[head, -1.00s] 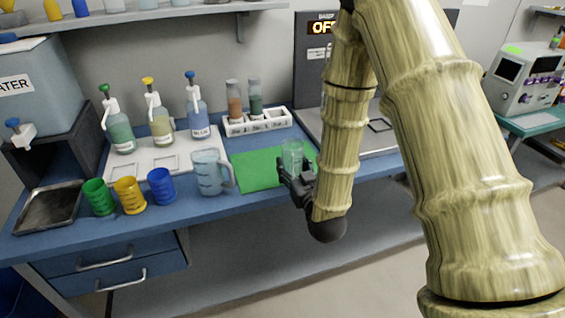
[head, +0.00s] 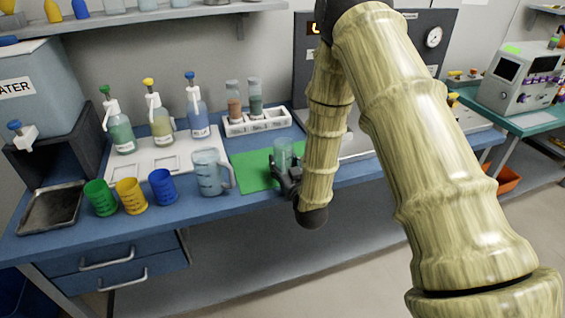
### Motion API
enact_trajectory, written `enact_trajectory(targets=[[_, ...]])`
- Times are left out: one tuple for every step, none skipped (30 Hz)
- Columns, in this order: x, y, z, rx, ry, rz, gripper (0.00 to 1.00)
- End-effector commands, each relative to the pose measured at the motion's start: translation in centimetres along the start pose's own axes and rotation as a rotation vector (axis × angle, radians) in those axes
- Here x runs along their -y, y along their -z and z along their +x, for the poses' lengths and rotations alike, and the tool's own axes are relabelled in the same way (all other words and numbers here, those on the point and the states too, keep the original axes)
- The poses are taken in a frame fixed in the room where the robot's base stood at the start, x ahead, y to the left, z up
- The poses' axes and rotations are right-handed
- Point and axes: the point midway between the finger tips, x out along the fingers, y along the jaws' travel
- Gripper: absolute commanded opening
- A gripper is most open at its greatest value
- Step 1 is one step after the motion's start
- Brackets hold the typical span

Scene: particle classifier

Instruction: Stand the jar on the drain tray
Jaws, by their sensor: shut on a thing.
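A clear, greenish glass jar (head: 283,153) is upright over the green mat (head: 246,168). My gripper (head: 284,172) is shut on it from the front right, and its dark fingers hide the jar's lower part. I cannot tell whether the jar touches the mat. A dark, shallow metal tray (head: 50,208), which looks like the drain tray, lies empty at the bench's left end, below the water tank's tap (head: 22,133).
A clear measuring jug (head: 209,173) and blue (head: 162,186), yellow (head: 130,195) and green (head: 100,197) cups stand between the jar and the tray. Pump bottles (head: 160,122) stand behind on a white board. A vial rack (head: 257,122) is behind the mat.

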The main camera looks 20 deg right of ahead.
Motion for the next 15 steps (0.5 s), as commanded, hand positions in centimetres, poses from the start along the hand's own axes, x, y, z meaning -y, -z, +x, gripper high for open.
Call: enact_trajectory(targets=[[0.01, -0.09, 0.02, -0.001, 0.000, 0.000, 0.15], [0.01, -0.11, 0.02, -0.001, 0.000, 0.000, 0.15], [0.00, -0.10, 0.03, -0.002, 0.000, 0.000, 0.15], [0.00, -0.10, 0.03, -0.002, 0.000, 0.000, 0.15], [0.00, -0.09, 0.03, -0.002, 0.000, 0.000, 0.15], [0.00, -0.10, 0.02, -0.002, 0.000, 0.000, 0.15], [0.00, -0.10, 0.02, -0.002, 0.000, 0.000, 0.15], [0.00, -0.11, 0.02, -0.002, 0.000, 0.000, 0.15], [0.00, -0.19, 0.02, -0.002, 0.000, 0.000, 0.15], [0.00, -0.28, 0.02, -0.002, 0.000, 0.000, 0.15], [0.00, -0.38, 0.01, -0.002, 0.000, 0.000, 0.15], [0.00, -0.47, 0.02, -0.002, 0.000, 0.000, 0.15], [0.00, -0.39, 0.02, -0.002, 0.000, 0.000, 0.54], [0.00, -0.35, 0.02, -0.002, 0.000, 0.000, 0.59], [0.00, -0.35, 0.01, -0.002, 0.000, 0.000, 0.66]])
